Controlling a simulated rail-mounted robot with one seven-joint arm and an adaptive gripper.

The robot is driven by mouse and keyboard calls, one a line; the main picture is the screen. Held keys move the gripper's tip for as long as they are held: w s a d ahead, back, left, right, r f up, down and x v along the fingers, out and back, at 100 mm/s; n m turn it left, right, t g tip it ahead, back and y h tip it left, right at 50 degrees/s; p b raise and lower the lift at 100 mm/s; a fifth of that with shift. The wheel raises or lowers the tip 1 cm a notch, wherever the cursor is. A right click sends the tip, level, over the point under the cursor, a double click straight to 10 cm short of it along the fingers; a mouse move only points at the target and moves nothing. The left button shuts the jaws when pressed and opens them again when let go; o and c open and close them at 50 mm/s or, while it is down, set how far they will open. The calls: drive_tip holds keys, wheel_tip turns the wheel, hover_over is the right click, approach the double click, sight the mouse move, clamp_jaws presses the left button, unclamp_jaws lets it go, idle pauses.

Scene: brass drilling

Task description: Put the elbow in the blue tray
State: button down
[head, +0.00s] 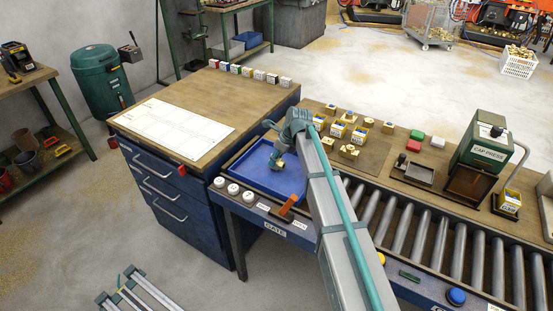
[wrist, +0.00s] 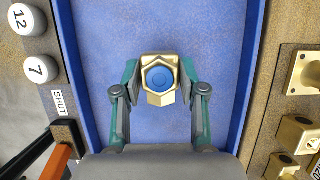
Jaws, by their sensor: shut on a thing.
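The blue tray (head: 257,179) lies on the bench left of my arm, and its floor and side walls fill the middle of the wrist view (wrist: 215,30). My gripper (wrist: 160,88) is shut on the brass elbow (wrist: 159,98), with one teal finger on each side of it. The elbow shows a hexagonal brass end with a round blue face. In the head view, my gripper (head: 273,152) and the elbow (head: 279,164) are over the tray's right part. I cannot tell whether the elbow touches the tray floor.
White numbered knobs (head: 233,189) and a red-orange handle (head: 288,204) stand along the tray's front edge. Brass parts and small yellow boxes (head: 338,129) lie right of the tray. Rollers (head: 420,220) run further right. The visible tray floor around the elbow is clear.

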drive_tip(key=shift+f, duration=0.55)
drive_tip(key=shift+f, duration=0.15)
drive_tip(key=c, duration=0.7)
unclamp_jaws()
drive_tip(key=shift+o, duration=0.2)
drive_tip(key=b+v, duration=0.1)
drive_tip(key=v, duration=1.1)
drive_tip(key=shift+b, duration=0.35)
drive_tip(key=shift+s, duration=0.1)
